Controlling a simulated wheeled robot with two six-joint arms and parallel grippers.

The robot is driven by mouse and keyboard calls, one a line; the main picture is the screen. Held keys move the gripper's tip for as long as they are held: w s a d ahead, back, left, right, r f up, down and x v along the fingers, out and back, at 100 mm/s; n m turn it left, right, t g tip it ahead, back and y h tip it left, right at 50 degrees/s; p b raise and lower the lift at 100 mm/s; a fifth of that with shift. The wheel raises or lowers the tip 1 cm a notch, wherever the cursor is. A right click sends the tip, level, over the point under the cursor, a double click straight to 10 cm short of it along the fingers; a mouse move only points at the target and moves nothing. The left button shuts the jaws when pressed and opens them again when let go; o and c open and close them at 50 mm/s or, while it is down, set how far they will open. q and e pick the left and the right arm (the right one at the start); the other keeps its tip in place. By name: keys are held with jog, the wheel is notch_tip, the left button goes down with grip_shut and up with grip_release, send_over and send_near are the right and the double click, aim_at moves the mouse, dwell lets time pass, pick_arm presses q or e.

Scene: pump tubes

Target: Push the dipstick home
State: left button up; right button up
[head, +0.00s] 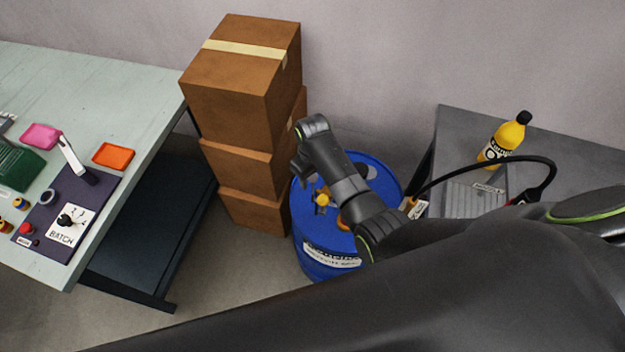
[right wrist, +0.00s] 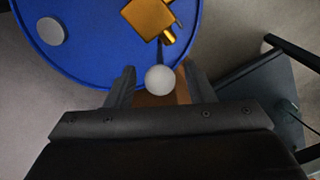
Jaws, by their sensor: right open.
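The blue drum (head: 310,264) stands on the floor in the middle of the head view. My right gripper (head: 303,172) is over the drum's left side, with its fingertips hard to make out there. In the right wrist view the right gripper (right wrist: 159,84) is open. A pale round knob (right wrist: 160,79), which looks like the dipstick's top, shows between its fingers, with no clear contact. How far the dipstick stands out of the drum cannot be told. It is not distinct in the head view. My left gripper is not in view.
A brass fitting (head: 322,198) and a grey cap (head: 367,171) are on the drum top. Stacked cardboard boxes (head: 237,100) stand just behind and left. A grey bench (head: 455,125) at right holds a yellow bottle (head: 503,141); a pale table (head: 120,85) is at left.

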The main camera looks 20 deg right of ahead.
jog(key=shift+f, duration=1.5)
jog(key=shift+c, duration=0.5)
grip_shut()
